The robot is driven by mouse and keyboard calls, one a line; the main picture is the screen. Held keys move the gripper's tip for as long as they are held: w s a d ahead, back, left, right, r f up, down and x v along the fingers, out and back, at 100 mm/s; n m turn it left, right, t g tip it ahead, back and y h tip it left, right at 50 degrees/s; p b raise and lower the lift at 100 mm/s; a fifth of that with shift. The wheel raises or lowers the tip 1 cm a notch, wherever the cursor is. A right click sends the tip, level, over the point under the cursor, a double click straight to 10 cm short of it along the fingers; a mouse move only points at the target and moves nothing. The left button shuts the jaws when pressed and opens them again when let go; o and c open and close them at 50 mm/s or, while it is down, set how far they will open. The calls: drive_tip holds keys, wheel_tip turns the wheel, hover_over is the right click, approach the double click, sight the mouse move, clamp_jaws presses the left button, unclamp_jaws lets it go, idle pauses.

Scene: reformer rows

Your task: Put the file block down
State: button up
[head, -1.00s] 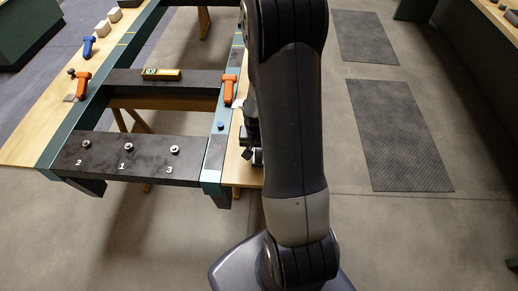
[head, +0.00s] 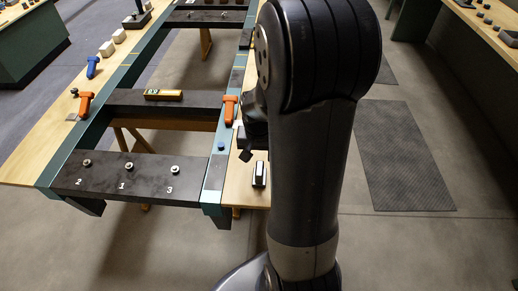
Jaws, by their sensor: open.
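A small dark block with a pale top, which looks like the file block (head: 259,174), sits on the right-hand wooden ledge (head: 239,193) near its front end. My gripper (head: 246,155) is open just behind and to the left of the block, apart from it in the picture. My own arm hides most of the gripper and the ledge to the right. Nothing shows between the visible finger parts.
An orange-handled clamp (head: 230,110) stands on the teal rail behind the gripper. A dark crosspiece (head: 125,182) numbered 2, 1, 3 carries three studs. A yellow level (head: 164,94) lies on the crosspiece behind. Blue and orange tools line the left ledge.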

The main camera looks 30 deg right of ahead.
sight(259, 168)
drive_tip(key=shift+s+r, duration=0.1)
drive_tip(key=shift+r, duration=1.1)
drive_tip(key=shift+f, duration=0.15)
drive_tip(key=f, duration=0.8)
drive_tip(key=w+f, duration=0.1)
drive_tip(key=f, duration=0.3)
drive_tip(key=shift+w+d+f, duration=0.1)
drive_tip(key=shift+d, duration=0.25)
drive_tip(key=shift+r, duration=0.25)
